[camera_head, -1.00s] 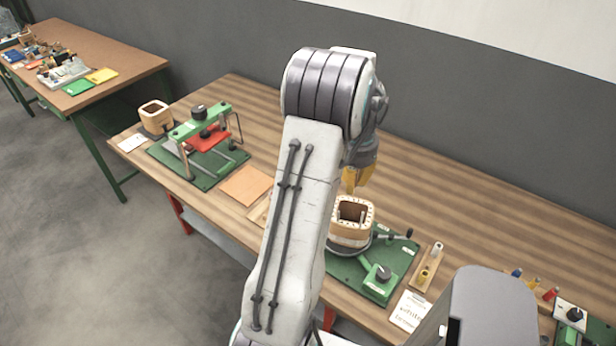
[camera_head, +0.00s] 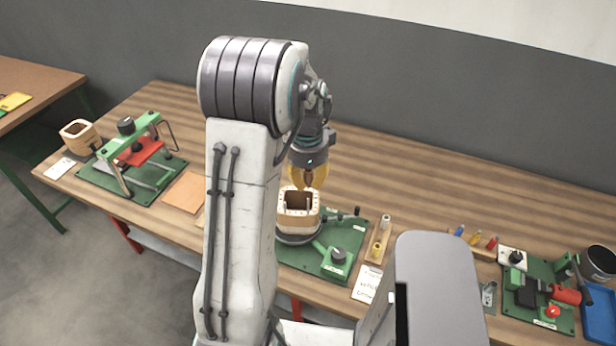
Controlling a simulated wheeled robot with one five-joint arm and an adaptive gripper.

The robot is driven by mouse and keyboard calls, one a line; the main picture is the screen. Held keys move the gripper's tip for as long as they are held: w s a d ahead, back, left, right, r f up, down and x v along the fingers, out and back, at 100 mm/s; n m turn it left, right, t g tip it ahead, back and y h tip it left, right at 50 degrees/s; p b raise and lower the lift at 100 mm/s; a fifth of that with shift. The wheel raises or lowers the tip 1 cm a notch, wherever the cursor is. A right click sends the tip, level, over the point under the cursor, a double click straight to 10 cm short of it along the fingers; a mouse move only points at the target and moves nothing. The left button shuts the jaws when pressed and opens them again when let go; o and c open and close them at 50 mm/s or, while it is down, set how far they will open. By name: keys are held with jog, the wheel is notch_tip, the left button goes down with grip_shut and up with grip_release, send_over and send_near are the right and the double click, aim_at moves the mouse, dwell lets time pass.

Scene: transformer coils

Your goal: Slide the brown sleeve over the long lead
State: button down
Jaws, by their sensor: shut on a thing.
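My gripper (camera_head: 308,183) has yellow fingers pointing down, just above a squarish tan coil (camera_head: 297,224). The fingers are shut on a small brown thing, the brown sleeve (camera_head: 309,178), which shows only as a dark reddish-brown strip between them. The coil sits upright on a round dark base on a green fixture plate (camera_head: 345,238). A thin upright lead seems to stand at the coil's top opening below the fingers. It is too small and too covered to tell whether the sleeve touches it or is around it.
Right of the plate is a wooden holder (camera_head: 379,240) with a white and a yellow piece. A green press (camera_head: 135,150) and a second coil (camera_head: 79,134) stand at left. Coloured tools and a green-based device (camera_head: 540,295) are at right. The table behind the coil is clear.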

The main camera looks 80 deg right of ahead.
aim_at(308, 204)
jog(key=shift+f+b, duration=0.85)
jog(key=shift+f, duration=1.4)
jog(key=shift+w, duration=0.1)
jog(key=shift+f+b, duration=2.95)
dwell(1.5)
jog(key=c, duration=0.6)
grip_release()
jog(key=shift+c, duration=0.2)
